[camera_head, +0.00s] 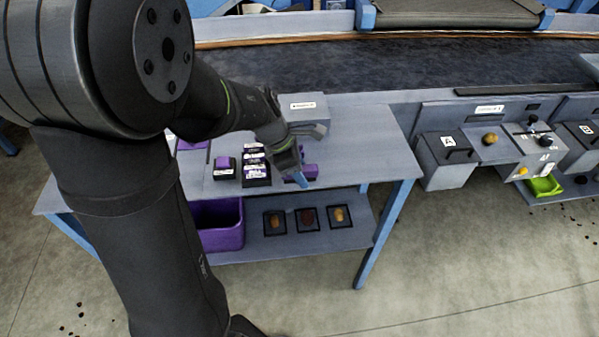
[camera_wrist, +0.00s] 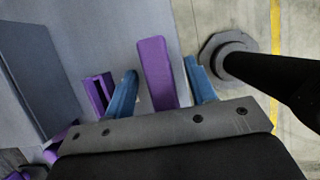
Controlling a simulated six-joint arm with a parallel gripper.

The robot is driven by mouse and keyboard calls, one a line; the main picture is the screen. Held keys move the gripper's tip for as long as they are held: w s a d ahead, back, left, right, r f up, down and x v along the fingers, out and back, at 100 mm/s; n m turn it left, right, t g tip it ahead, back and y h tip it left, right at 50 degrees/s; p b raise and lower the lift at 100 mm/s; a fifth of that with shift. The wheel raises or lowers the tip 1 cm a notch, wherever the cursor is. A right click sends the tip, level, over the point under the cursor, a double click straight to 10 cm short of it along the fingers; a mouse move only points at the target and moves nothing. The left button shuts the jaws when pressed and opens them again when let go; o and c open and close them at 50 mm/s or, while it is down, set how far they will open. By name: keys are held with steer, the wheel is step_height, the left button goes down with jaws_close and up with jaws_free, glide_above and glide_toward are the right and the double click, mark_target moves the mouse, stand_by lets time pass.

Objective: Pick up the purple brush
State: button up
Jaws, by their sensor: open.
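A purple bar, which looks like the brush (camera_wrist: 157,75), shows in the wrist view between the two blue fingers of my gripper (camera_wrist: 160,66). The gripper is open, with a gap on each side of the bar. I cannot tell how far the fingers reach down beside it. In the head view my gripper (camera_head: 299,178) is low over the front right part of the grey table (camera_head: 350,150). A purple piece (camera_head: 311,171) shows just right of the fingers; the rest is hidden behind the gripper.
A purple slotted piece (camera_wrist: 97,92) stands left of the fingers. A grey box (camera_head: 306,106) stands behind the gripper. Black and purple labelled blocks (camera_head: 256,172) sit to the left. Below are a purple bin (camera_head: 222,238) and small dark trays (camera_head: 308,219) on a shelf.

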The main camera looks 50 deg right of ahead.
mark_target(312, 170)
steer(key=shift+f, duration=0.2)
stand_by(0.3)
steer(key=c, duration=1.1)
steer(key=shift+r, duration=0.55)
steer(key=r, duration=0.2)
steer(key=s+r, duration=0.1)
steer(key=r, duration=0.1)
steer(key=shift+s+r, duration=0.1)
steer(key=shift+r, duration=0.05)
steer(key=s+r, duration=0.2)
steer(key=s, duration=0.1)
steer(key=s+a+r, duration=0.1)
steer(key=s+r, duration=0.1)
steer(key=s, duration=0.2)
steer(key=s+a+r, duration=0.1)
steer(key=s+r, duration=0.1)
steer(key=s, duration=0.1)
steer(key=shift+s, duration=0.15)
